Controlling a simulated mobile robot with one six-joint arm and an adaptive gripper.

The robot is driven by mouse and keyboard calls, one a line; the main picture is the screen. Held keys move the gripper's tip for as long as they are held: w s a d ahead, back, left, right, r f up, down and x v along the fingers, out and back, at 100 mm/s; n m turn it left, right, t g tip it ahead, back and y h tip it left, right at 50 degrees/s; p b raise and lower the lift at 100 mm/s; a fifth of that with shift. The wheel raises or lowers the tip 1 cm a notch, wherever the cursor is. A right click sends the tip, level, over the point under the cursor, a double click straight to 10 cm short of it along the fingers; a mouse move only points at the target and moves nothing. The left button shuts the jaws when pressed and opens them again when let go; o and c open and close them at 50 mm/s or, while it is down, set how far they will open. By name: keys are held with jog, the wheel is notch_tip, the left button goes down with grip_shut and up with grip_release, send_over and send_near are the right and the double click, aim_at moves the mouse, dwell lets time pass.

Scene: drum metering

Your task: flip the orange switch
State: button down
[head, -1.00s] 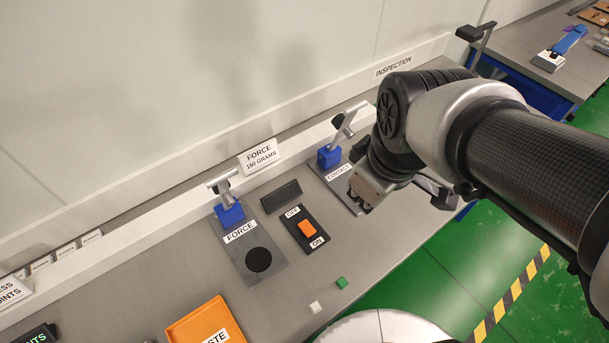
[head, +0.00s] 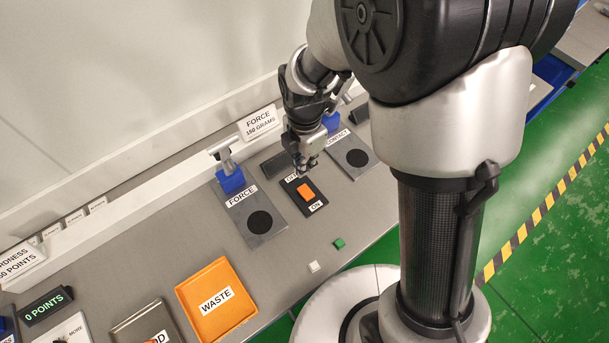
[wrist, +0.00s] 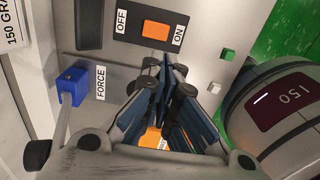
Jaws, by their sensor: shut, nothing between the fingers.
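The orange switch (head: 306,190) is a small rocker on a black plate, with OFF at its far end and ON at its near end. It also shows in the wrist view (wrist: 155,30), near the top, with OFF to its left and ON to its right. I cannot tell which side of the rocker is pressed. My gripper (head: 304,172) is shut and empty, above the OFF end of the plate in the head view. In the wrist view its fingertips (wrist: 165,76) appear apart from the switch. The OFF label is partly hidden by the gripper in the head view.
The FORCE plate (head: 252,228) with its blue-based lever (head: 230,180) is left of the switch. The CONTACT plate (head: 345,166) is to the right. A white cube (head: 314,267) and green cube (head: 339,243) lie in front. An orange WASTE tray (head: 195,290) stands at front left.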

aim_at(306, 198)
notch_tip(306, 198, down, 14)
jog(key=b, duration=0.3)
jog(key=shift+b, duration=0.4)
jog(key=shift+s+d+f+b, duration=0.1)
jog(key=shift+s+f+b, duration=0.1)
jog(key=shift+f+b, duration=0.25)
jog(key=shift+r, duration=0.1)
